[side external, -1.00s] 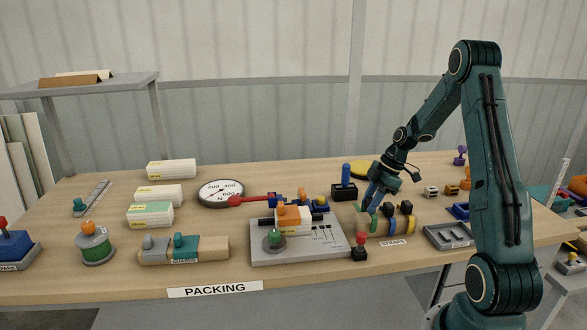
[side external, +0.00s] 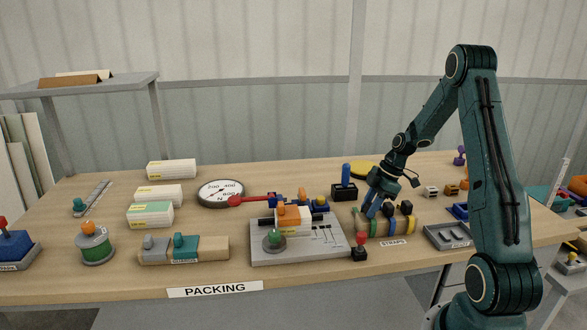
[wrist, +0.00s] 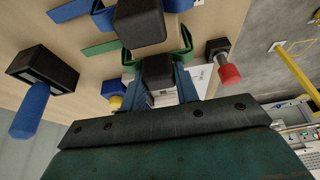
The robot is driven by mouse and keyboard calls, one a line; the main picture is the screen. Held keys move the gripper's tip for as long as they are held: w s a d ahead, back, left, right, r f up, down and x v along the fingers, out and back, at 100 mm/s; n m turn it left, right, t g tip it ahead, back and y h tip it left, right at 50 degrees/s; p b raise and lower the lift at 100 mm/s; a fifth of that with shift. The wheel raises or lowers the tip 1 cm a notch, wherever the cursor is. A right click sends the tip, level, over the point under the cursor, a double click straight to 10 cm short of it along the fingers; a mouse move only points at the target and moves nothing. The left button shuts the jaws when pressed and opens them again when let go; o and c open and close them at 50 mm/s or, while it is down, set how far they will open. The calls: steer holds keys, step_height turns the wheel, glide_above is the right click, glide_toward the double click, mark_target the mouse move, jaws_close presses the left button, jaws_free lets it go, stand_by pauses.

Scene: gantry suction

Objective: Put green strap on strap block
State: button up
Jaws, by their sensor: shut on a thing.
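My gripper (side external: 371,211) points down at the left part of the strap row in the side view. In the wrist view my gripper (wrist: 158,82) is shut on the black knob of the green strap (wrist: 187,40), one finger on each side. In the side view the green strap (side external: 373,227) is low, at the strap block (side external: 381,227) above the STRAPS label. The fingers partly hide it, and I cannot tell whether it is fully seated. A blue strap (wrist: 172,5) with a black knob lies beside it in the wrist view.
A black block with a red knob (side external: 361,240) stands in front, and one with a blue handle (side external: 345,176) stands behind. A grey tray (side external: 447,236) lies to the right.

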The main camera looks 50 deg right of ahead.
steer(key=shift+f, duration=0.15)
steer(key=o, duration=1.1)
steer(key=v, duration=1.4)
steer(key=shift+a, duration=0.1)
